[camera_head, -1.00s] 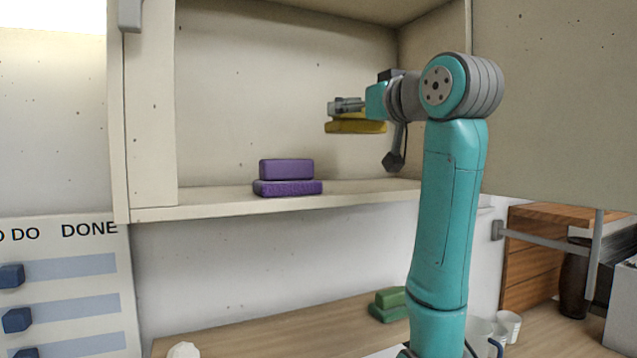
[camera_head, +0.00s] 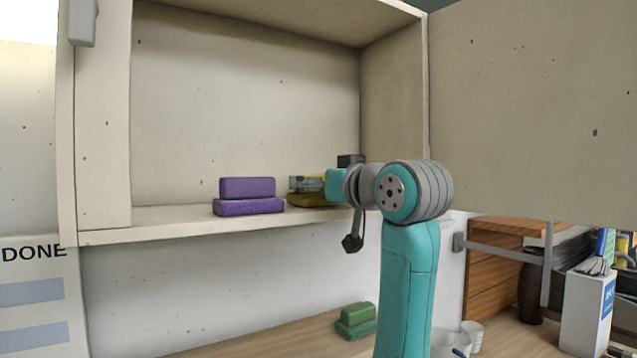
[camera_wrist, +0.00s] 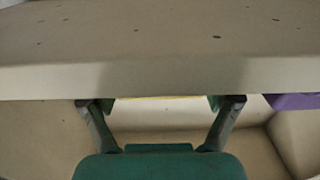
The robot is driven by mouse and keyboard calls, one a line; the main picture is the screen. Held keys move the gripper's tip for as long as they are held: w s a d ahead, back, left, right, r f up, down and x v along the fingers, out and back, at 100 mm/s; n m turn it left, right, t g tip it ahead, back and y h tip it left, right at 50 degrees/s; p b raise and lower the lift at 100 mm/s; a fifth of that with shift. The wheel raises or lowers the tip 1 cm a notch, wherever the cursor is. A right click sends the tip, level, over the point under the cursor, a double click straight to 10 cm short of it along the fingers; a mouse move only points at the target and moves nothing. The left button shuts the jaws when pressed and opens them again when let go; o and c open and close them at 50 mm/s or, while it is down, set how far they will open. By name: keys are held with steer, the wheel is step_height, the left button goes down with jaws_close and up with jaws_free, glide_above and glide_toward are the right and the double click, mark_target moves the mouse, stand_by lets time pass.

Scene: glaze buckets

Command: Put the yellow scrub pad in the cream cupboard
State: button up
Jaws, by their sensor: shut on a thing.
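The yellow scrub pad (camera_head: 307,201) is held by my gripper (camera_head: 300,184) inside the open cream cupboard (camera_head: 240,90), low over its shelf. The pad is right of a stack of two purple pads (camera_head: 248,196), with a small gap between them. I cannot tell whether the pad touches the shelf. My gripper is shut on the pad, and the arm hides the pad's right end. In the wrist view only a thin yellow strip of it (camera_wrist: 160,97) shows between the fingers, beyond a cream panel edge.
The cupboard's right door (camera_head: 530,110) is swung open beside my arm. A stack of green pads (camera_head: 356,321) sits on the counter below. A wooden drawer unit (camera_head: 497,275), a dark vase (camera_head: 530,290) and a white cup (camera_head: 473,333) stand lower right. The shelf's left part is clear.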

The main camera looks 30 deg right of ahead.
steer(key=o, duration=0.9)
steer(key=shift+f, duration=0.15)
steer(key=shift+s+r, duration=0.15)
steer(key=shift+r, duration=0.05)
steer(key=s, duration=1.1)
steer(key=shift+s, duration=0.35)
steer(key=shift+f, duration=0.15)
